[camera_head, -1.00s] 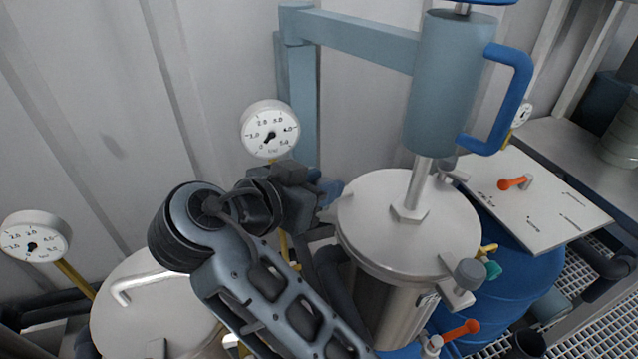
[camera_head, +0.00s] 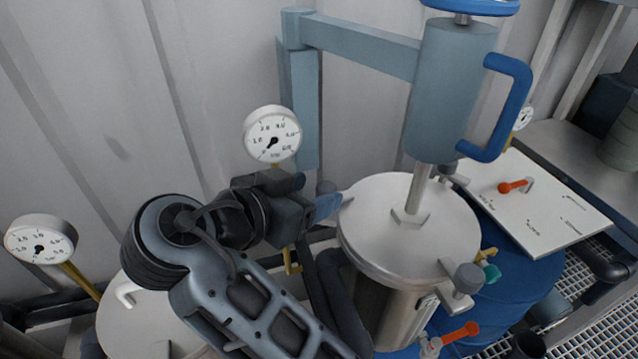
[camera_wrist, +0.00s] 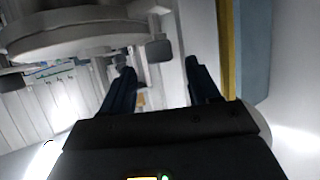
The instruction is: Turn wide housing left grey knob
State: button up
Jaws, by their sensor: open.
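The wide housing is a steel vessel with a round, pale lid (camera_head: 375,225), right of centre in the head view. Its left grey knob (camera_head: 326,188) shows just above and behind my gripper's blue fingers, at the lid's left edge. My gripper (camera_head: 328,206) is open, left of the lid. In the wrist view a dark grey knob (camera_wrist: 158,50) appears between the two spread fingertips of my gripper (camera_wrist: 160,68), a little beyond them; nothing is held. Another grey knob (camera_head: 468,278) sits on the lid's front right edge. Contact with the left knob cannot be told.
A white pressure gauge (camera_head: 272,134) stands behind my gripper, near a blue-grey post (camera_head: 303,100). A blue-grey cylinder (camera_head: 452,90) with a blue handle (camera_head: 520,105) rises above the lid. A second gauge (camera_head: 40,240) stands at left. A blue drum (camera_head: 520,290) is at right.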

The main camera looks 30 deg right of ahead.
jog(key=p+v, duration=0.8)
jog(key=v, duration=0.1)
jog(key=shift+f, duration=0.1)
